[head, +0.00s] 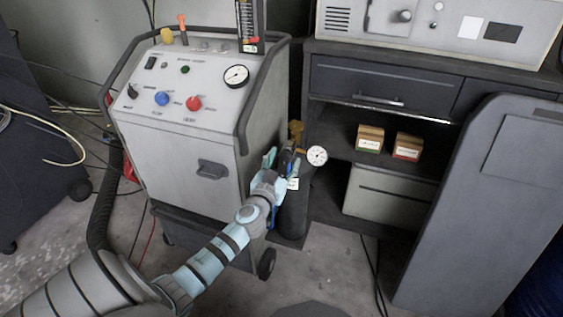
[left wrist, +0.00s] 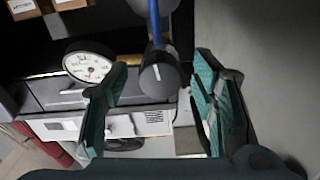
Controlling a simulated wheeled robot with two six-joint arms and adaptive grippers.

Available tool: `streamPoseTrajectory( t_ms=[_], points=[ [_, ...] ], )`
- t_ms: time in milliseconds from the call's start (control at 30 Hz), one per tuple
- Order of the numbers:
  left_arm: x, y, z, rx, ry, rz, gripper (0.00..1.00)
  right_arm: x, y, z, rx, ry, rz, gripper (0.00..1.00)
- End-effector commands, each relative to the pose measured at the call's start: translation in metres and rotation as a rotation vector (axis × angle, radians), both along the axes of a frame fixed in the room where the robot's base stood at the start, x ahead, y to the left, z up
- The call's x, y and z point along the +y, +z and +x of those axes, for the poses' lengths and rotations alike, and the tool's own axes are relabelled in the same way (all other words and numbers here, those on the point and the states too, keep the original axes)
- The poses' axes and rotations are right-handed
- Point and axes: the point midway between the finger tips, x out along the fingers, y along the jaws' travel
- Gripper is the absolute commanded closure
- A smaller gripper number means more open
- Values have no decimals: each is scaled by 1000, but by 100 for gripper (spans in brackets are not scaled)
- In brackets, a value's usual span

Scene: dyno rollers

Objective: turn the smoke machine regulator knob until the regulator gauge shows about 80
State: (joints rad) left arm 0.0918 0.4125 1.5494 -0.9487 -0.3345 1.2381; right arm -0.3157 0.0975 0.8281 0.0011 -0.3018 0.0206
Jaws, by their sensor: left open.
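The regulator gauge (head: 316,156) is a small round white dial beside the brass regulator on a dark gas cylinder (head: 293,212). In the left wrist view, the gauge (left wrist: 88,62) shows at the upper left, tilted; I cannot read its value surely. The dark regulator knob (left wrist: 160,78), with a pale mark on its face, lies between the two teal-padded fingers of my left gripper (left wrist: 160,95). Gaps show on both sides of it. In the head view my left gripper (head: 277,168) is at the regulator and largely hides the knob. My right gripper is out of view.
The smoke machine (head: 185,150) stands left of the cylinder, with its own gauge (head: 236,76), a blue knob (head: 162,98) and a red knob (head: 193,103). A dark workbench (head: 375,90) with two small boxes on its shelf stands right. Cables lie on the floor.

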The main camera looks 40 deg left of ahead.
Motion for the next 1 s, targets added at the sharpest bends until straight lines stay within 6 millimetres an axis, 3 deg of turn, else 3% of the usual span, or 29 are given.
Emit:
streamPoseTrajectory(
  t_ms=[167,400,500,633,1000],
  points=[
    [-8,-1,-24,2,-2,0,47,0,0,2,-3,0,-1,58],
    [-30,-1,-86,3,-2,0,47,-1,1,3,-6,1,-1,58],
    [-36,-1,-104,4,-1,1,47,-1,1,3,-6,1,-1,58],
    [-39,0,-113,2,0,-1,47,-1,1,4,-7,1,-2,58],
    [-39,0,-113,1,0,0,47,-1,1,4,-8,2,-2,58]
  ],
)
